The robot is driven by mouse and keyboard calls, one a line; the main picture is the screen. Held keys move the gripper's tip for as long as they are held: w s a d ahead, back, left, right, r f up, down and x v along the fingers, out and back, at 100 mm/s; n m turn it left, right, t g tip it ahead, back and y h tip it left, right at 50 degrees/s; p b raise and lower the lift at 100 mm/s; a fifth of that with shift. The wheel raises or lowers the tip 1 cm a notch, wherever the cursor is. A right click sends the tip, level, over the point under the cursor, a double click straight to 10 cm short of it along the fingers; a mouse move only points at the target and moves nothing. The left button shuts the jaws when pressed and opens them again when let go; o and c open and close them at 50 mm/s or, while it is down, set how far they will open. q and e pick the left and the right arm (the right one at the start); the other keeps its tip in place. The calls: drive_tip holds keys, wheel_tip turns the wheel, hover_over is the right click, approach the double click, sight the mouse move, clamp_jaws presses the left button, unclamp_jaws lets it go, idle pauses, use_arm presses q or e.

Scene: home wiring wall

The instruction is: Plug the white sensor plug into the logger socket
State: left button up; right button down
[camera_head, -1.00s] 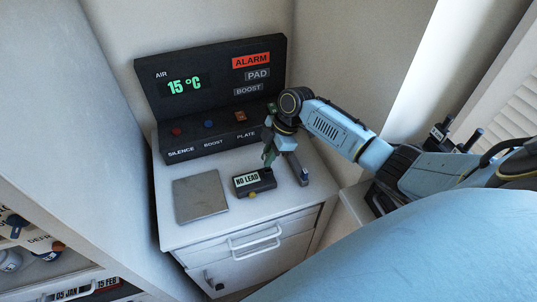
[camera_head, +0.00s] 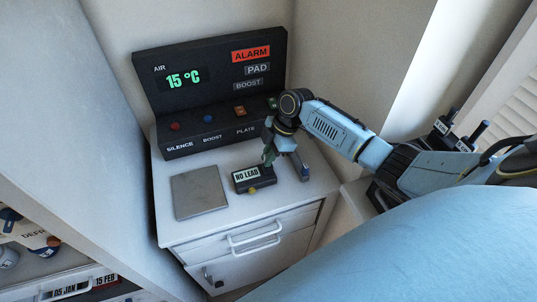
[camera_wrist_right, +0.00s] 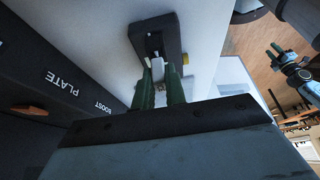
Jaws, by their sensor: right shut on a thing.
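The black logger (camera_head: 254,179) lies on the white cabinet top, and its display reads NO LEAD. My right gripper (camera_wrist_right: 160,88) is shut on the white sensor plug (camera_wrist_right: 158,70), which points at the socket. I cannot tell whether plug and socket touch. In the head view my right gripper (camera_head: 270,153) is just behind the logger and hides the plug. My left gripper (camera_wrist_right: 277,50) seems to be small at the right of the wrist view.
A black panel (camera_head: 210,85) with an ALARM light, a 15 °C display and several buttons stands behind. A grey plate (camera_head: 199,192) lies left of the logger. A yellow knob (camera_head: 252,190) sits at the logger's front. A tall wall unit (camera_head: 95,110) borders the cabinet on the left.

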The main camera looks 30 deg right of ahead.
drive_tip(key=shift+f, duration=0.35)
drive_tip(key=c, duration=1.4)
unclamp_jaws()
drive_tip(key=shift+o, duration=0.2)
drive_tip(key=shift+r, duration=0.1)
drive_tip(key=shift+d+r+p, duration=0.2)
drive_tip(key=shift+r+p, duration=0.25)
drive_tip(key=shift+r, duration=0.1)
drive_tip(key=p+v, duration=0.3)
drive_tip(key=v, duration=0.9)
drive_tip(key=shift+d+p, duration=0.15)
drive_tip(key=shift+p, duration=0.2)
drive_tip(key=shift+s, duration=0.1)
